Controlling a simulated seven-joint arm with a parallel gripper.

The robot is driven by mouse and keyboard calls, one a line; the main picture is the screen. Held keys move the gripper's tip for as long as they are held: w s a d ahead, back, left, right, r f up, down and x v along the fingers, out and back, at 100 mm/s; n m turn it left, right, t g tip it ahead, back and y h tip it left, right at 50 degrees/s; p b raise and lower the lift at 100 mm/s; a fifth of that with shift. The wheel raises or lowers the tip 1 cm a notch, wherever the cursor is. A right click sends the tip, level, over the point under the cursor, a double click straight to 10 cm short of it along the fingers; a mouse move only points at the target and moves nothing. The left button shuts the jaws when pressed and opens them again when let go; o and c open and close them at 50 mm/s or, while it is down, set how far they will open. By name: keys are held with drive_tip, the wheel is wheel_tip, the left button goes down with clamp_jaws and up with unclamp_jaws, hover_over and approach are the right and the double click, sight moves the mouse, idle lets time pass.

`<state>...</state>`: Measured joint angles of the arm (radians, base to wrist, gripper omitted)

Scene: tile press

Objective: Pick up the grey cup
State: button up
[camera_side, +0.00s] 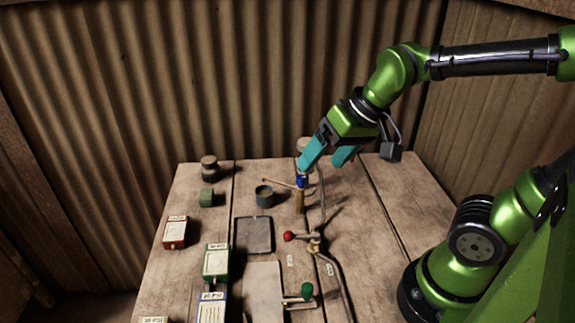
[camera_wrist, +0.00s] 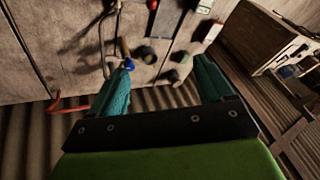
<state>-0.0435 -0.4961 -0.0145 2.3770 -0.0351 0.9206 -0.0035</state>
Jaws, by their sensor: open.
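The grey cup (camera_side: 264,196) stands upright on the wooden table, left of the lever post in the side view. In the wrist view the cup (camera_wrist: 146,54) appears as a small dark round shape between my fingertips, though still well beyond them. My gripper (camera_side: 322,164) has teal fingers spread apart and is empty. It is above the table, up and to the right of the cup in the side view. In the wrist view the gripper (camera_wrist: 164,63) also shows open, with nothing between its fingers.
A post with a blue-topped lever (camera_side: 300,184) stands close to the cup's right. A green block (camera_side: 207,197) and a dark knobbed object (camera_side: 209,167) are to its left. A dark tray (camera_side: 254,235) lies in front. A red-knobbed lever (camera_side: 289,236) and pipes run rightward.

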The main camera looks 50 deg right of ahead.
drive_tip(key=w+f+n+g+h, duration=0.2)
drive_tip(key=w+f+n+g, duration=0.15)
drive_tip(key=w, duration=1.05)
drive_tip(key=n+g+h, duration=0.3)
drive_tip(key=n+g, duration=0.1)
drive_tip(key=n, duration=0.2)
hover_over(264, 192)
drive_tip(key=w+a, duration=0.3)
drive_tip(key=a, duration=0.2)
wheel_tip(264, 192, down, 6)
wheel_tip(264, 192, up, 3)
drive_tip(key=a+n+g, duration=0.1)
drive_tip(key=n, duration=0.2)
drive_tip(key=x, duration=1.7)
drive_tip(key=shift+d+r, duration=0.1)
drive_tip(key=shift+d, duration=0.05)
drive_tip(key=shift+c, duration=0.4)
drive_tip(key=c, duration=1.1)
drive_tip(key=shift+r, duration=0.15)
